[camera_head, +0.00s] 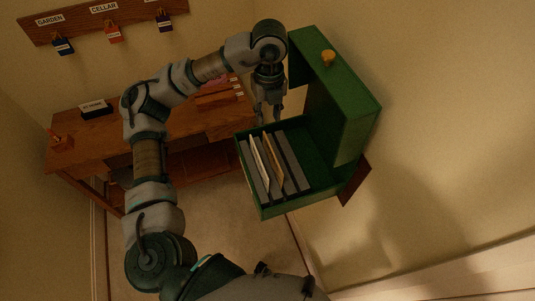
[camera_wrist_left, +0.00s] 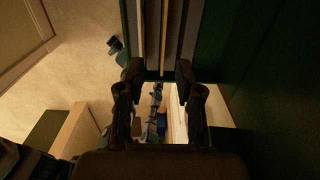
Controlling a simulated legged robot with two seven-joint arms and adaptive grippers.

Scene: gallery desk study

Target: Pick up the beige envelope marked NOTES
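Two pale envelopes stand on edge between grey dividers in the open green drawer (camera_head: 320,178). One is cream-white (camera_head: 258,167) and the other is more tan or beige (camera_head: 273,159). No NOTES marking can be read on either. My left gripper (camera_head: 268,117) points down at the drawer's far end, by the ends of the envelopes and dividers. In the left wrist view its two fingers (camera_wrist_left: 160,70) are apart with nothing held between them. Thin pale edges (camera_wrist_left: 163,35) show just beyond the fingertips, among the dividers. My right gripper is not in view.
The drawer belongs to a green cabinet (camera_head: 345,120) with a yellow knob-like object (camera_head: 328,57) on it. A wooden desk (camera_head: 100,150) with a small dark sign (camera_head: 95,107) stands behind. A rack (camera_head: 88,18) with coloured tags hangs on the wall.

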